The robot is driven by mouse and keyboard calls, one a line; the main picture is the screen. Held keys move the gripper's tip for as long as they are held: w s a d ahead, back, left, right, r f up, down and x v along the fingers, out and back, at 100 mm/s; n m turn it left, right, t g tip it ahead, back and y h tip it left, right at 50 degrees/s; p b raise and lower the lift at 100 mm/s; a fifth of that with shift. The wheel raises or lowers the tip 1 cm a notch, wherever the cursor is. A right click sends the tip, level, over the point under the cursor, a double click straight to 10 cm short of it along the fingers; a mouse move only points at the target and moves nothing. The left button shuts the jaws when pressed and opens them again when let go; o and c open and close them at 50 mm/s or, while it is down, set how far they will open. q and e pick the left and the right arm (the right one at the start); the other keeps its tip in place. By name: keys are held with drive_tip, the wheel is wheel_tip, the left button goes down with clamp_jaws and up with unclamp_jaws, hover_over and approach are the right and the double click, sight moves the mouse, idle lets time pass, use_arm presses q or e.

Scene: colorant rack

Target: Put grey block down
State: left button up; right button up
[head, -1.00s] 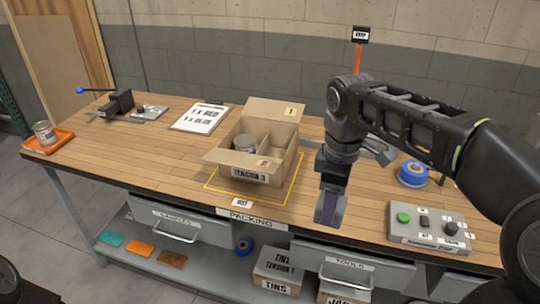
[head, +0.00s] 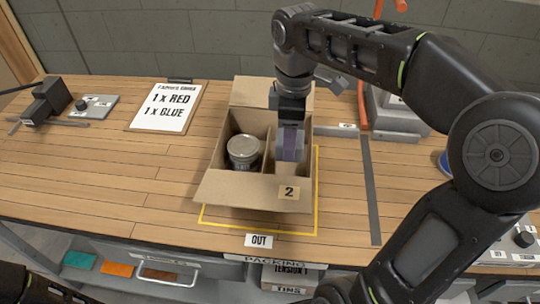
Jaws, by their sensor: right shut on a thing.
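My right gripper (head: 290,128) points down into the right compartment of the open cardboard box (head: 232,192). It is shut on the grey block (head: 290,146), which shows a purplish strip down its middle. The block is inside the box walls, right of the divider. Its lower end is close to the compartment floor, but I cannot tell whether it touches. A round metal tin (head: 243,150) stands in the left compartment. My left gripper is not in view.
The box stands within a yellow outline (head: 225,226) on the wooden bench, above an OUT label (head: 259,241). A clipboard (head: 167,106) and a dark clamp (head: 48,100) are at left. A dark strip (head: 371,190) lies right of the box.

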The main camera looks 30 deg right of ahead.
drive_tip(key=shift+w+f, duration=0.55)
drive_tip(key=shift+s+r, duration=0.1)
approach(286, 168)
drive_tip(key=shift+s+a+f, duration=0.35)
drive_tip(key=shift+s+a, duration=0.25)
drive_tip(key=shift+s, duration=0.2)
drive_tip(key=shift+s+a+f, duration=0.3)
drive_tip(key=shift+s+a, duration=0.25)
drive_tip(key=shift+s, duration=0.2)
drive_tip(key=shift+f, duration=0.1)
drive_tip(key=shift+f, duration=1.75)
